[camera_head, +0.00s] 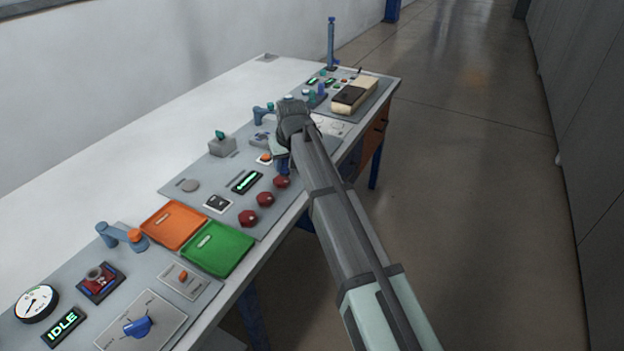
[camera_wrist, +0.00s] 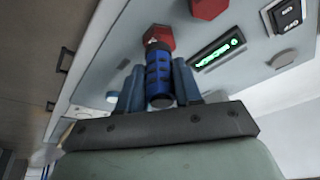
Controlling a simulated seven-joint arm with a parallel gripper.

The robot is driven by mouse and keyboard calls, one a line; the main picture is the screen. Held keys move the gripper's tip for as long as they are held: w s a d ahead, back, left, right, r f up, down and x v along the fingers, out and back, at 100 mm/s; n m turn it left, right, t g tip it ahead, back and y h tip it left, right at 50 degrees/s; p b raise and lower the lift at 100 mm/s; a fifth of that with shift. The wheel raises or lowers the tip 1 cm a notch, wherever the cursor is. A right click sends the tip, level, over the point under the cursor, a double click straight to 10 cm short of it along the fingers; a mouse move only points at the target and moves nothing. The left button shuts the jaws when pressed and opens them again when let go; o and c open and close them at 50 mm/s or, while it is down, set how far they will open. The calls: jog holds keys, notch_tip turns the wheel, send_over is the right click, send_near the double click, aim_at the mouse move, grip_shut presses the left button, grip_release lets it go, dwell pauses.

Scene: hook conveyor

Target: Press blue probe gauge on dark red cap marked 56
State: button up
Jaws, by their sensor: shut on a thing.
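Three dark red caps stand in a row on the middle panel in the head view: near (camera_head: 248,218), middle (camera_head: 265,199) and far (camera_head: 283,181). No number on them is readable. My gripper (camera_head: 285,163) is over the far cap and partly hidden by my arm. In the wrist view my gripper (camera_wrist: 158,75) is shut on the blue probe gauge (camera_wrist: 160,84), which has dark bands. The gauge's far end overlaps one red cap (camera_wrist: 160,34); I cannot tell if they touch. Another red cap (camera_wrist: 208,8) shows at the top edge.
A green tray (camera_head: 240,262) and an orange tray (camera_head: 150,222) lie left of the caps. A lit green display (camera_head: 247,182) and a switch (camera_head: 217,203) sit beside the caps. A cream-and-black device (camera_head: 356,94) is at the far end. Free floor lies to the right.

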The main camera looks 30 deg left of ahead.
aim_at(280, 177)
jog(key=a, duration=0.1)
jog(key=w+a, duration=0.1)
jog(key=w+a+n, duration=0.1)
jog(key=shift+r, duration=0.3)
jog(key=shift+s+d+f+n, duration=0.15)
jog(key=shift+s+d+n, duration=0.05)
jog(key=shift+n, duration=0.6)
jog(key=shift+f, duration=1.9)
jog(key=shift+f, duration=0.55)
dwell(1.2)
jog(key=shift+r, duration=0.1)
jog(key=shift+r, duration=2.45)
